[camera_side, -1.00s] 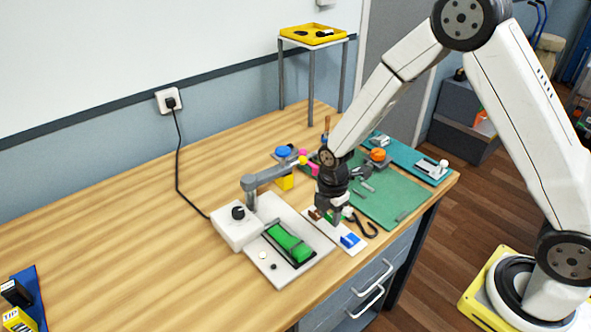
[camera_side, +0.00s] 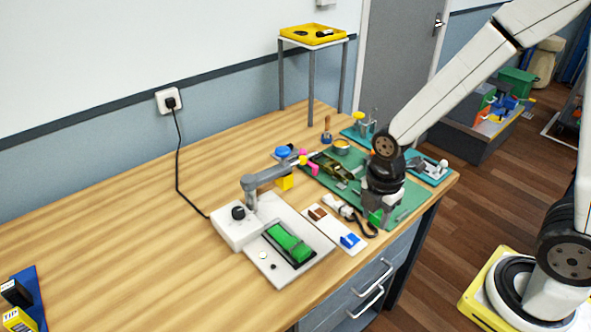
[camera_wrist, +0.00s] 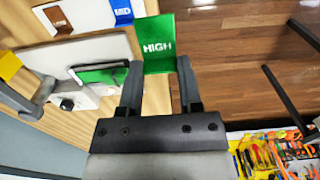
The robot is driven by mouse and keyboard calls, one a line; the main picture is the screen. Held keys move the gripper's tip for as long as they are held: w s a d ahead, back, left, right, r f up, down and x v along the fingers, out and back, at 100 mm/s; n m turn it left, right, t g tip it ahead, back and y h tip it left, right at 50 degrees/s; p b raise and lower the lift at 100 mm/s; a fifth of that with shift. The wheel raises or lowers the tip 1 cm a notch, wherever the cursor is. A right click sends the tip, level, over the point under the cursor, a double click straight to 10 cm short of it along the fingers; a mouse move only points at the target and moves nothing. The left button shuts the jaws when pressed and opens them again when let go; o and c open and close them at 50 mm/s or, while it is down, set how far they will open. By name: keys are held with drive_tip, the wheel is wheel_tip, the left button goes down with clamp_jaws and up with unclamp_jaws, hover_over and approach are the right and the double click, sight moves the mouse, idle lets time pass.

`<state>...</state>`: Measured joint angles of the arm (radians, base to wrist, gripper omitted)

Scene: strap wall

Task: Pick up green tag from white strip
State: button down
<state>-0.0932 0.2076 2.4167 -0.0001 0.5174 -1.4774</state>
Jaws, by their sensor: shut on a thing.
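The green tag (camera_wrist: 157,42), lettered HIGH, is held between the fingers of my gripper (camera_wrist: 159,75) in the wrist view. In the side view the tag (camera_side: 376,216) shows as a small green patch under my gripper (camera_side: 378,214), which is over the front part of the green mat. The white strip (camera_side: 331,228) lies on the table to the left of my gripper. It bears a brown tag (camera_side: 317,213) and a blue tag (camera_side: 349,240), with bare white between them. My gripper is off the strip.
A white machine (camera_side: 238,228) with a grey arm and a green piece in its bed stands left of the strip. A dark strap (camera_side: 368,229) lies near the table edge by my gripper. The green mat (camera_side: 405,208) holds several parts. The left of the table is mostly clear.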

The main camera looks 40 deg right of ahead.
drive_tip(key=shift+s+d+r, duration=0.1)
drive_tip(key=shift+s+r, duration=0.2)
drive_tip(key=shift+s, duration=0.35)
drive_tip(key=shift+s+r, duration=0.25)
drive_tip(key=shift+s, duration=0.35)
